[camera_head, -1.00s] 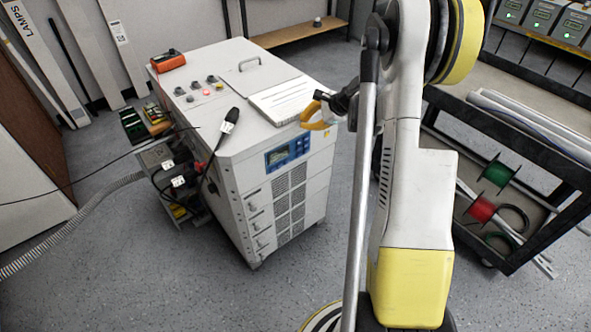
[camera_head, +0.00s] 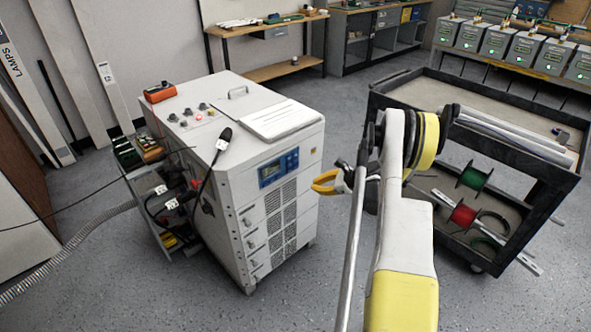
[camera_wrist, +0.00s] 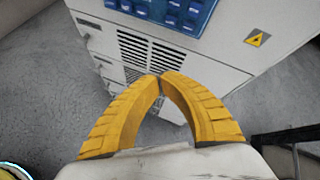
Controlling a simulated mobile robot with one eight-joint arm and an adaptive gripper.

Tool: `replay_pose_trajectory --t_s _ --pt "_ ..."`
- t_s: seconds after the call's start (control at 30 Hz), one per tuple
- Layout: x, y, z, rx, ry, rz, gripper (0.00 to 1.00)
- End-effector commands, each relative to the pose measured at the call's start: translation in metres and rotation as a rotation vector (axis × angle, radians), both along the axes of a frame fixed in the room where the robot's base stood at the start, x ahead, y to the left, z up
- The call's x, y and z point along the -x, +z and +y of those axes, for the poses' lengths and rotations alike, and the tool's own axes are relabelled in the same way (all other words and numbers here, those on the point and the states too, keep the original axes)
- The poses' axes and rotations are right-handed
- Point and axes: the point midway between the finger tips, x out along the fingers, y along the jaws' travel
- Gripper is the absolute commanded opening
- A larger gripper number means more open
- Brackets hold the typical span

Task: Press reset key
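The white cabinet (camera_head: 240,190) stands left of my arm in the head view. Its front has a blue control panel (camera_head: 278,168) with a display and a group of small keys (camera_head: 291,160). The wrist view shows the panel's lower part with blue keys (camera_wrist: 172,12) at the top edge, cut off by the frame. The key labels are too small to read, so I cannot tell which one is reset. My gripper (camera_wrist: 160,79) has yellow fingers with tips together and nothing between them. It is in front of the vented front, below the panel in the wrist view.
Several knobs and a red-lit button (camera_head: 199,113) are on the cabinet top, beside an orange device (camera_head: 160,93). A black plug (camera_head: 224,138) with a cable hangs at the edge. A dark cart (camera_head: 475,90) with spools stands right. Grey floor is clear in front.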

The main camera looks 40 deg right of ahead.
Motion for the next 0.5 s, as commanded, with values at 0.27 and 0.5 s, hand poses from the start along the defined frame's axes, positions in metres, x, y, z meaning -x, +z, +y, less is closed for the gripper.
replay_pose_trajectory --t_s 0.27,0.5 --pt "-0.023 0.0 0.003 0.001 0.004 0.0 0.0" --pt "-0.057 0.0 0.005 0.001 0.003 0.0 0.0"
